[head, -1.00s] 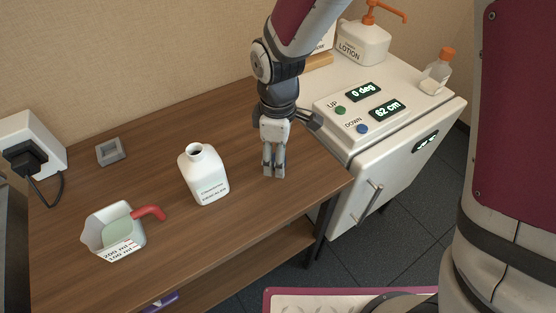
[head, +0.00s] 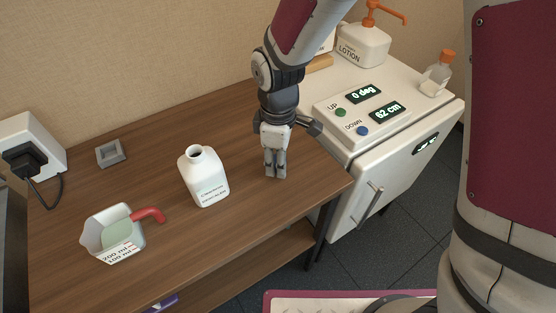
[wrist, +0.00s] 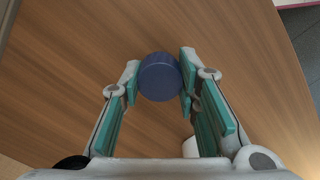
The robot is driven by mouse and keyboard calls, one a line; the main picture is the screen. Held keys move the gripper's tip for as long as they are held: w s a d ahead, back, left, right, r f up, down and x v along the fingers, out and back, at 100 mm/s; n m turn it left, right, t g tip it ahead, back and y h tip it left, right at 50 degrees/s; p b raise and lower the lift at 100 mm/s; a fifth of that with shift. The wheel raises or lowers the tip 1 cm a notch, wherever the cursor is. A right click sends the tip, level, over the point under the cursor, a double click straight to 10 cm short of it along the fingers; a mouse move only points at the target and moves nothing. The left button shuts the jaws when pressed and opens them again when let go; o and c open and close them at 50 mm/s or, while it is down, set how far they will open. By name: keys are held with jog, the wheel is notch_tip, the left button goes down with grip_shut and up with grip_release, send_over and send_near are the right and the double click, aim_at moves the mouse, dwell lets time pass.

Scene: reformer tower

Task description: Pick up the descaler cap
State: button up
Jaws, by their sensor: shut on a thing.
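The descaler cap is a round dark blue cap (wrist: 160,77). In the wrist view it sits between my two fingertips, with the wooden table top behind it. My gripper (head: 275,172) points down at the table's right part, right of the white descaler bottle (head: 204,177). In the wrist view my gripper (wrist: 159,82) is shut on the cap, with a teal pad on each side. In the head view the fingers hide the cap. The bottle stands upright with its mouth open. I cannot tell whether the cap touches the table.
A measuring cup (head: 113,238) with a red handle stands at the table's front left. A small grey square device (head: 110,152) lies behind it. A white cabinet (head: 385,170) with a lotion bottle (head: 362,45) stands right of the table. The table between bottle and cup is clear.

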jog(key=r, duration=0.3)
jog(key=shift+s+a+r+p, duration=0.1)
jog(key=shift+s+r+p, duration=0.2)
jog(key=s+a, duration=0.1)
jog(key=s, duration=0.9)
jog(key=s+a+r, duration=0.1)
jog(key=s, duration=0.4)
jog(key=shift+s+a+r+p, duration=0.1)
jog(key=shift+a+p, duration=0.2)
jog(key=shift+p, duration=0.05)
